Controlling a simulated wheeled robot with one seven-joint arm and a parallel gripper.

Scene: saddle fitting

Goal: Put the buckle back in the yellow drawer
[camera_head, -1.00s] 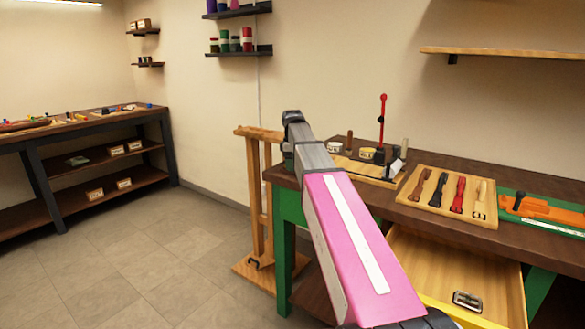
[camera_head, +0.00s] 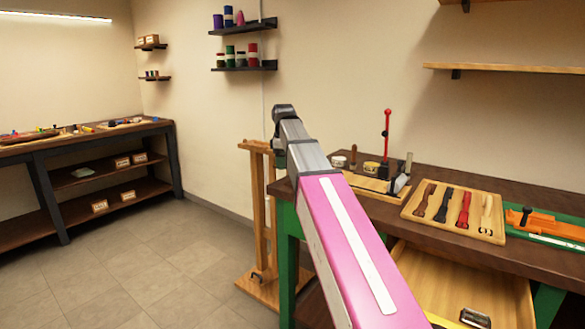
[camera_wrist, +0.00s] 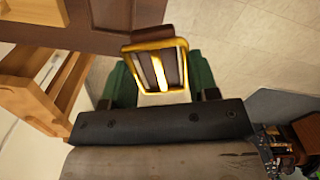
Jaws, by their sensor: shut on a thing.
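In the wrist view a gold-rimmed rectangular buckle (camera_wrist: 167,45) with dark bars is between the green fingers of my gripper (camera_wrist: 157,75), which is shut on it. The gripper itself cannot be made out in the head view, where my pink and grey arm reaches forward. The yellow drawer (camera_head: 440,320) stands open under the workbench at the lower right of the head view. Its pale wooden floor shows, cut off by the bottom edge. Another metal buckle (camera_head: 475,317) lies inside the drawer near its front.
A wooden stand (camera_head: 257,200) is left of the bench. Open floor (camera_head: 160,260) lies further left.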

